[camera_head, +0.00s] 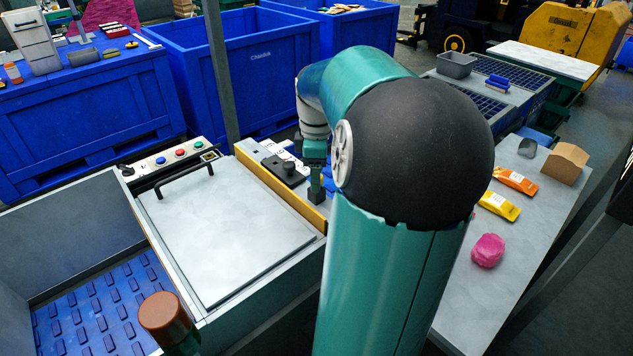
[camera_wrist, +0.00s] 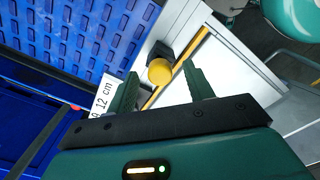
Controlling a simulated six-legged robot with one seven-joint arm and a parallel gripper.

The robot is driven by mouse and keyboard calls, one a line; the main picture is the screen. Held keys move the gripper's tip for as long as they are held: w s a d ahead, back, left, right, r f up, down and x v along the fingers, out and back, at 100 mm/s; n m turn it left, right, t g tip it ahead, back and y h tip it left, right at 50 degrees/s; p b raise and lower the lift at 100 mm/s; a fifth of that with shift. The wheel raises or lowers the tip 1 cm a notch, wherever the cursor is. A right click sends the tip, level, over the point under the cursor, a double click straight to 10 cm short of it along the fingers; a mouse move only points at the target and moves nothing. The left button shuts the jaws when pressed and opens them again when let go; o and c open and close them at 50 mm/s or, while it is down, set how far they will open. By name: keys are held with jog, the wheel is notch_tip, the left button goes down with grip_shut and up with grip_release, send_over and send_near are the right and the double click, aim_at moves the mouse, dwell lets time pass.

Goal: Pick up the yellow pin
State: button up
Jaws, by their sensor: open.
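The yellow pin (camera_wrist: 160,71) shows in the wrist view as a round yellow head beside a black block (camera_wrist: 160,50). My gripper (camera_wrist: 159,80) is open, with one green finger on each side of the pin head in the picture. Whether the fingers are level with the pin or still above it, I cannot tell. I see no contact. In the head view my gripper (camera_head: 315,183) points down at the far right edge of the machine, and I cannot make out the pin there.
A lidded grey machine (camera_head: 225,235) with a yellow edge strip (camera_head: 280,188) stands beside my arm. A black part with a knob (camera_head: 286,168) sits near the gripper. A blue studded surface (camera_wrist: 75,30) lies left in the wrist view. A side table (camera_head: 500,245) holds food packs.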

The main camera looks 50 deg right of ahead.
jog(key=shift+s, duration=0.1)
jog(key=shift+f, duration=0.1)
jog(key=shift+c, duration=0.6)
grip_shut()
notch_tip(320, 180, up, 10)
jog(key=f, duration=0.1)
jog(key=w+d+m, duration=0.1)
jog(key=w+d, duration=0.1)
jog(key=w, duration=0.6)
jog(key=w+d+m, duration=0.1)
jog(key=w+m, duration=0.1)
jog(key=w, duration=0.6)
jog(key=shift+w+d+f, duration=0.2)
jog(key=shift+w+d, duration=0.1)
jog(key=shift+d, duration=0.1)
